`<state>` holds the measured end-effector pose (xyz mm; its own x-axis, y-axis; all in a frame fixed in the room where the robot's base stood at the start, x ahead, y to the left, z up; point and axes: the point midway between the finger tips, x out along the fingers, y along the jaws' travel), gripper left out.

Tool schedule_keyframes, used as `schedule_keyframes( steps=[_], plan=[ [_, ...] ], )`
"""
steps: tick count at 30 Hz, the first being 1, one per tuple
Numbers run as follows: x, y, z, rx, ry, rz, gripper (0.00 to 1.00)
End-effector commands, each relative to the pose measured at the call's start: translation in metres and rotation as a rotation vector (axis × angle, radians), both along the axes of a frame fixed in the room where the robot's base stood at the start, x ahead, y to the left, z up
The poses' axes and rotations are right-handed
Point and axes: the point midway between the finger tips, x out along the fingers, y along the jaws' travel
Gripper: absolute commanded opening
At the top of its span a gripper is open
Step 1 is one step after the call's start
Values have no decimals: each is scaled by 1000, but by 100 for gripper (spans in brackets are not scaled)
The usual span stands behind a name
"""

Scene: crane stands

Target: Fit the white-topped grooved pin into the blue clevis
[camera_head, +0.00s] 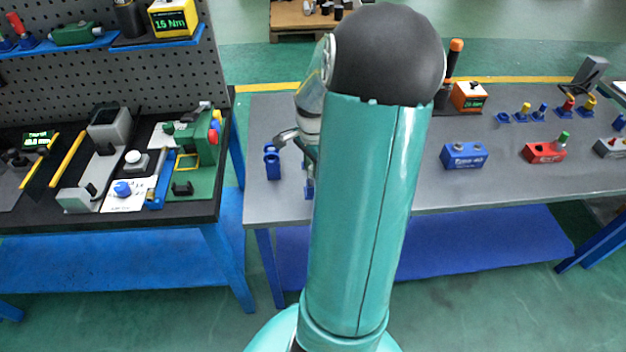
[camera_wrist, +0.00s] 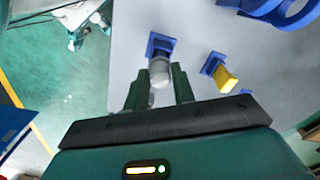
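The white-topped pin (camera_wrist: 159,74) stands in a small blue holder (camera_wrist: 161,47) in the wrist view. My gripper (camera_wrist: 159,80) has its two dark green fingers on either side of the white top, close to it. Whether they press on it is unclear. The pin's groove and lower part are hidden. A large blue part with rounded, ring-like lugs (camera_wrist: 285,12), seemingly the clevis, is cut off at the upper right. In the head view an upright blue part (camera_head: 272,162), likely the clevis, stands at the table's left end. My arm hides most of my gripper there.
A yellow-topped pin (camera_wrist: 228,79) in another blue holder stands close to the right of my gripper. In the head view, a blue block (camera_head: 464,156) and a red block (camera_head: 545,151) stand farther right on the grey table (camera_head: 425,190). A dark workbench (camera_head: 190,212) is at left.

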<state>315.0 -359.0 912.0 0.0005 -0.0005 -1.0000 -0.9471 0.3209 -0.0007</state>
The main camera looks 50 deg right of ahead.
Motion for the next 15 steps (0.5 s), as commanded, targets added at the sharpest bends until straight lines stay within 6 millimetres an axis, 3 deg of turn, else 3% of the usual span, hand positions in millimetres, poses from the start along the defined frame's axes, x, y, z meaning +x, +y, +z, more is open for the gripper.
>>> schedule_keyframes(
  steps=[1, 3, 4, 15],
  plan=[
    [0, 0, 0, 0, 0, 0, 15],
    [0, 0, 0, 0, 0, 0, 1],
    [0, 0, 0, 0, 0, 0, 0],
    [0, 0, 11, -1, 0, 1, 0]
  ],
)
